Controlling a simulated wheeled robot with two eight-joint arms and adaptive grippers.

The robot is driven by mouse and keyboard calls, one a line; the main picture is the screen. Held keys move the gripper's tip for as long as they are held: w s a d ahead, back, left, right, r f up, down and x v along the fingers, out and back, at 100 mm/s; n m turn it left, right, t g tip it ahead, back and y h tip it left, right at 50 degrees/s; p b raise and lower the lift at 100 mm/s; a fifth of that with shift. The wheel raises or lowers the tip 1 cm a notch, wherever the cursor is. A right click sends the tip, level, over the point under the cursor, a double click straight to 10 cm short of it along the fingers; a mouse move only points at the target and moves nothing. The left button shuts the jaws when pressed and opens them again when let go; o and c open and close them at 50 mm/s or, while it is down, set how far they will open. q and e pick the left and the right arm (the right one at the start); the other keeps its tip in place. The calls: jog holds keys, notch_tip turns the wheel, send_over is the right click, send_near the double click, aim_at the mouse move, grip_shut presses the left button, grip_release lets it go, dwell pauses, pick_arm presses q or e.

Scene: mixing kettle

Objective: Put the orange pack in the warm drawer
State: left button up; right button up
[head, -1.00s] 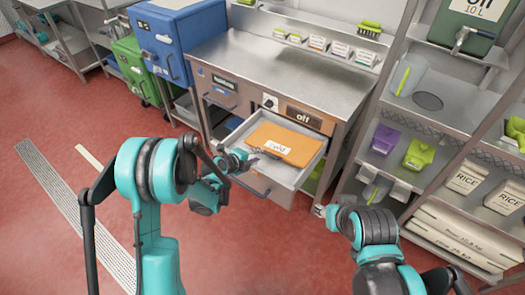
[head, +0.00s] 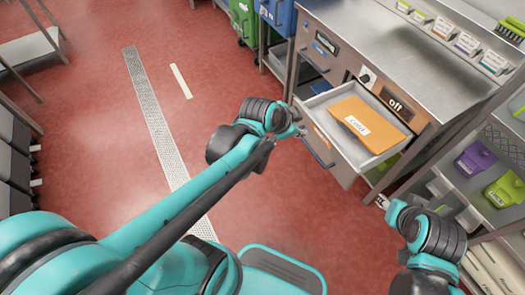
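The orange pack (head: 372,122) lies flat inside a pulled-out metal drawer (head: 340,160) under the steel counter. A white label with dark print lies on its top. A panel reading "off" (head: 397,105) is on the counter front just above this drawer. I cannot read any drawer name as warm. My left gripper (head: 299,128) is outside the drawer by its front left corner, apart from the pack and holding nothing that I can see. My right gripper (head: 382,202) is low to the right of the drawer and small; its fingers are unclear.
Another dark-handled drawer front (head: 318,62) is left of the open one. Green (head: 243,18) and blue (head: 281,14) bins stand at the back. A shelf with purple (head: 474,158) and green (head: 505,189) packs is at the right.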

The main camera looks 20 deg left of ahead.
pick_arm(q)
jog(key=s+a+n+y, duration=0.1)
jog(key=s+a+n, duration=0.1)
jog(key=s+n, duration=0.2)
jog(key=s+a+n+y, duration=0.1)
jog(key=s+a+n, duration=0.2)
jog(key=s, duration=0.6)
jog(key=shift+a+n+g+y, duration=0.3)
jog(key=shift+n+g, duration=0.1)
jog(key=shift+n, duration=0.8)
